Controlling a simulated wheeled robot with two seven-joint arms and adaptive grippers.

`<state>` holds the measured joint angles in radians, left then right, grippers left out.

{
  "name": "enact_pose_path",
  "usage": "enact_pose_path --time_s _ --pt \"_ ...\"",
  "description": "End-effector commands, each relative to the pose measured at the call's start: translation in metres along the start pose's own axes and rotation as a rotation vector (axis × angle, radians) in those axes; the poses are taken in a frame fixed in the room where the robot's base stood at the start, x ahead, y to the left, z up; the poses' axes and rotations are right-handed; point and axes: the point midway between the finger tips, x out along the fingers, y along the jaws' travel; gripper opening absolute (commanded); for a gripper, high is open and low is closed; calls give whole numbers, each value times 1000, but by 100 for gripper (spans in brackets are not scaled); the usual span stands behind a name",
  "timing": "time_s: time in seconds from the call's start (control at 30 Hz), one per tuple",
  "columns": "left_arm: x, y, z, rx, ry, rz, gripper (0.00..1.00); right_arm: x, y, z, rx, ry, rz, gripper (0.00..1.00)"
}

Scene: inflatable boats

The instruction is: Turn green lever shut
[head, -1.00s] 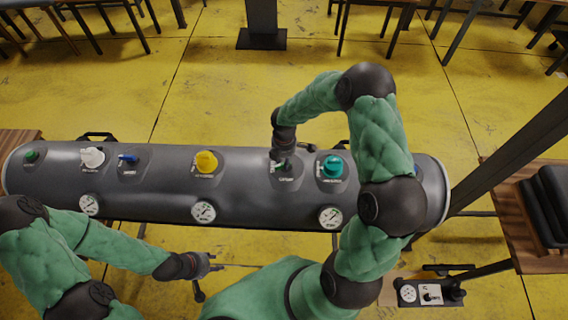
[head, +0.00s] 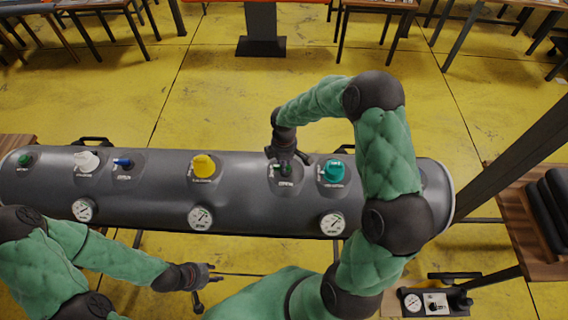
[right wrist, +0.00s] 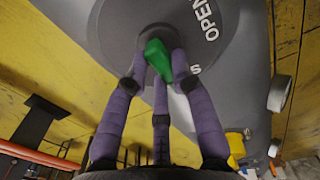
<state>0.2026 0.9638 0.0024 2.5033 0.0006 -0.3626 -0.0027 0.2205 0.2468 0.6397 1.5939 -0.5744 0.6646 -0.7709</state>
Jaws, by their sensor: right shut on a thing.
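The green lever (right wrist: 160,58) sits on a round plate on the grey tube, with the word "OPEN" (right wrist: 203,18) and part of another word on the plate. My right gripper (right wrist: 162,72) is shut on the lever, its purple fingers around it. In the head view my right gripper (head: 287,156) reaches down onto the tube from above, and the lever (head: 286,169) is mostly hidden below it. My left gripper (head: 206,280) is empty, its fingers spread, in front of the tube and apart from it.
The grey tube (head: 140,211) lies across the view. Along it are a teal knob (head: 334,170), a yellow knob (head: 203,167), a white knob (head: 86,162), a blue lever (head: 123,163) and several gauges. A small pump panel (head: 436,302) stands at lower right.

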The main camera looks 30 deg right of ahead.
Motion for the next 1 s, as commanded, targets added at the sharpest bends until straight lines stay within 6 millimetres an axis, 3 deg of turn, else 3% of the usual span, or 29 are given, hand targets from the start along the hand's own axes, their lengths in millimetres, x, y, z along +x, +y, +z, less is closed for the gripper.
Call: enact_pose_path --time_s 0.27,0.3,0.4,0.77,1.0 --pt "0 0 0 0 0 0 40 0 0 0 6 1 0 0" --pt "0 0 0 0 0 0 40 0 0 0 6 1 0 28" --pt "0 0 0 0 0 0 40 0 0 0 5 1 0 49" --pt "0 0 0 0 0 0 40 -3 1 0 3 1 1 49" --pt "0 0 0 0 0 0 40 -35 2 0 3 3 6 49"
